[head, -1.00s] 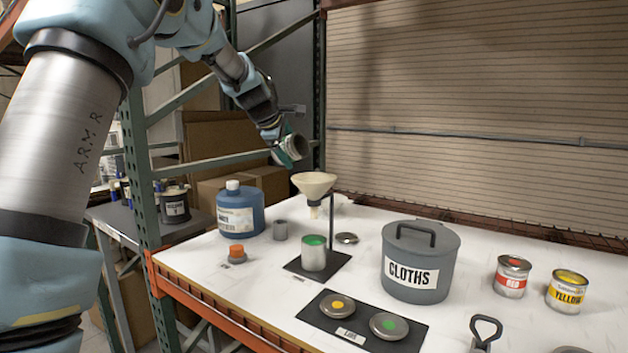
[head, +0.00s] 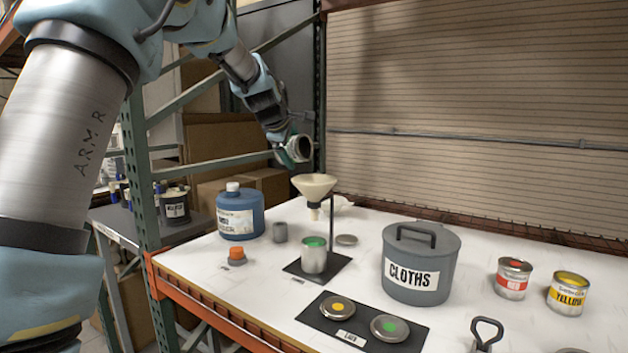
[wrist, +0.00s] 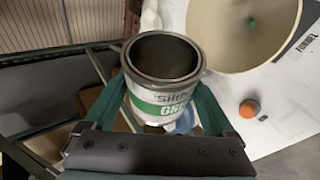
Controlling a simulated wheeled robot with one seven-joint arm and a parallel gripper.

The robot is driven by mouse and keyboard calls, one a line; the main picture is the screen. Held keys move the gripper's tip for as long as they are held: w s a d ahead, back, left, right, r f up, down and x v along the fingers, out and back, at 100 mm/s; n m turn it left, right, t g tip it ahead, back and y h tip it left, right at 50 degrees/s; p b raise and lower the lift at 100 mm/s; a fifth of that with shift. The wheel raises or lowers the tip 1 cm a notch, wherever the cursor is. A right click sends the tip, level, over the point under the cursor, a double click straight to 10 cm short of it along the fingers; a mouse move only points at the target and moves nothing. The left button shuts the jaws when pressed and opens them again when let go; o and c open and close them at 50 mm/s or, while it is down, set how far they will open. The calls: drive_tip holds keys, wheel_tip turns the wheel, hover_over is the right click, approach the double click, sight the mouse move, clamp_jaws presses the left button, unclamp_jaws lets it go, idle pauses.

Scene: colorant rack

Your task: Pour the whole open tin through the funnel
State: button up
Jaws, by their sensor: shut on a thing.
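My gripper (wrist: 160,100) is shut on an open tin (wrist: 165,95) with a white and green label. The tin also shows in the head view (head: 300,149), tipped on its side with its mouth to the right, above and a little left of the funnel. Its visible inside is dark, and no stream shows from its mouth. The cream funnel (head: 314,187) sits on a stand above a metal can (head: 314,258) with green showing at its top. In the wrist view, the funnel (wrist: 215,45) has a green spot at its hole.
A grey CLOTHS bin (head: 420,265) stands right. Red (head: 513,279) and yellow (head: 567,293) tins are farther right. A black mat (head: 350,337) holds two lids in front.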

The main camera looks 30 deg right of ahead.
sight(302, 144)
drive_tip(key=shift+s+d+r, duration=0.15)
drive_tip(key=shift+s+d, duration=0.05)
drive_tip(key=shift+s, duration=0.15)
drive_tip(key=shift+s+r+m+t+y+p, duration=0.2)
drive_tip(key=shift+r+m+t+y+p, duration=0.15)
drive_tip(key=shift+m+t+p, duration=0.25)
idle(0.5)
drive_tip(key=shift+s+d+r+m+t, duration=0.25)
drive_tip(key=shift+m+t, duration=0.15)
drive_tip(key=shift+t, duration=0.3)
idle(0.4)
drive_tip(key=shift+s+d+r+m+t+b, duration=0.1)
drive_tip(key=shift+r+m+t+b, duration=0.2)
drive_tip(key=shift+b, duration=0.4)
drive_tip(key=shift+s+f+m+t+b, duration=0.1)
drive_tip(key=shift+t+b, duration=0.3)
drive_tip(key=shift+b, duration=0.3)
drive_tip(key=shift+s+d+r+m+t+y+b, duration=0.1)
drive_tip(key=shift+s+r+m+t+y+b, duration=0.25)
drive_tip(key=shift+b, duration=1.1)
drive_tip(key=shift+s+d+f+m+t+b, duration=0.2)
drive_tip(key=shift+t+b, duration=0.35)
drive_tip(key=shift+b, duration=0.85)
